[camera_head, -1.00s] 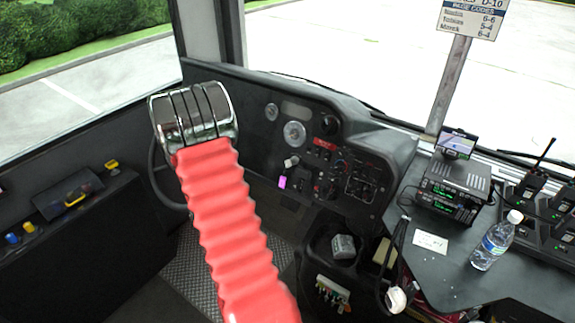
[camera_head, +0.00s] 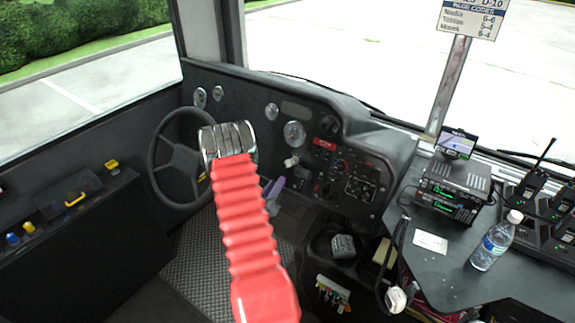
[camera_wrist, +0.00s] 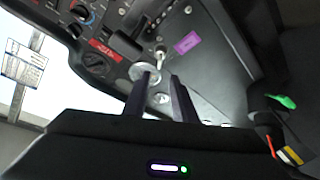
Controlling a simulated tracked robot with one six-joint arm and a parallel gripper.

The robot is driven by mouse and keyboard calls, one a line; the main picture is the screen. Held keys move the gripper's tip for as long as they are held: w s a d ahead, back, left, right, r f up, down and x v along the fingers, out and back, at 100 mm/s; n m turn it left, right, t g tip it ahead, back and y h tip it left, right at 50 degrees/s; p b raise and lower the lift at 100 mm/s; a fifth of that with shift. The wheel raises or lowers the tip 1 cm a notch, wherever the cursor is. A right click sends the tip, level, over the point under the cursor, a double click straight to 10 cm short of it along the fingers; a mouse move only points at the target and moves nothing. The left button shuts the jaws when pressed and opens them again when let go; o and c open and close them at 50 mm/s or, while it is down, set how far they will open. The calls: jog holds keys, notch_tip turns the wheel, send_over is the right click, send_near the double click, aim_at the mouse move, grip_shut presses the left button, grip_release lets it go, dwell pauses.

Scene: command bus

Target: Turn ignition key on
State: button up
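My gripper (camera_wrist: 163,76) is open in the wrist view, its two dark fingers apart with nothing held between them. Its purplish fingers (camera_head: 273,188) show in the head view in front of the dashboard's lower left part. A small round silver fitting (camera_wrist: 162,98) shows between the fingers in the wrist view. I cannot tell whether it is the ignition switch, and no key is clearly visible. A pale knob on a short stem (camera_wrist: 160,54) stands beyond the fingertips; it also shows in the head view (camera_head: 291,161). A purple label (camera_wrist: 187,42) is beside it.
The steering wheel (camera_head: 180,155) is left of my arm. The dashboard (camera_head: 350,135) has gauges, switches and a red label (camera_head: 323,144). A side desk (camera_head: 430,270) at right holds radios (camera_head: 450,190) and a water bottle (camera_head: 495,240).

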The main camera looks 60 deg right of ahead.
aim_at(288, 164)
jog(key=d, duration=0.9)
jog(key=w+d, duration=0.1)
jog(key=d, duration=0.3)
jog(key=shift+d, duration=0.4)
jog(key=shift+c, duration=0.6)
jog(key=shift+w, duration=0.1)
grip_shut()
